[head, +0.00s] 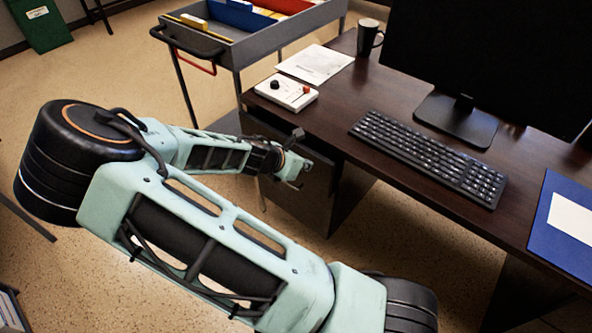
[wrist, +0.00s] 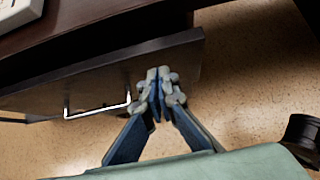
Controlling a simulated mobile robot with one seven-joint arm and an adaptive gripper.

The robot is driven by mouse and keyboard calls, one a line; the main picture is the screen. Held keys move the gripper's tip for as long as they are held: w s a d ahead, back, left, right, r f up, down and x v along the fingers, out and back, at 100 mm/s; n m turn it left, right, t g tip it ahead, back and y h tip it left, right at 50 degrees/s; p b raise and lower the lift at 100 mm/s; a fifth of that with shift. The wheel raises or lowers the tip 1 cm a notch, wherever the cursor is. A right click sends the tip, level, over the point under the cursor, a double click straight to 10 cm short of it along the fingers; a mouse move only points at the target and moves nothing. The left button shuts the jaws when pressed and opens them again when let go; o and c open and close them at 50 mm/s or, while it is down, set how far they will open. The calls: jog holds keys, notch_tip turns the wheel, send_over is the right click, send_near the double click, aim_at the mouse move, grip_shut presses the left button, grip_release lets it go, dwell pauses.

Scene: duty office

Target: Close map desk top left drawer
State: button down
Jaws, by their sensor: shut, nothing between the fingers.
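The map desk (head: 405,92) is dark brown wood. Its top left drawer (wrist: 185,52) is pulled out in the wrist view, with a dark gap between the desk top and the drawer front. A bright bar handle (wrist: 97,109) is on the drawer front. My gripper (wrist: 159,76) is shut and empty, its fingertips in front of the drawer front, right of the handle. I cannot tell whether they touch it. In the head view my gripper (head: 295,168) is at the desk's left front, and my arm hides part of the drawer area.
On the desk are a white control box (head: 287,93), papers (head: 315,64), a black mug (head: 369,38), a keyboard (head: 428,155), a monitor (head: 480,60) and a blue folder (head: 566,220). A grey file cart (head: 245,50) stands behind the desk's left end. Speckled floor (head: 110,75) is open at left.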

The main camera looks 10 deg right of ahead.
jog(key=shift+w+d, duration=0.45)
jog(key=shift+d, duration=0.15)
jog(key=w+d, duration=0.1)
jog(key=d, duration=0.1)
jog(key=w+d, duration=0.1)
jog(key=shift+w+d, duration=0.35)
jog(key=shift+d, duration=0.05)
jog(key=shift+r, duration=0.15)
jog(key=shift+w+d, duration=0.1)
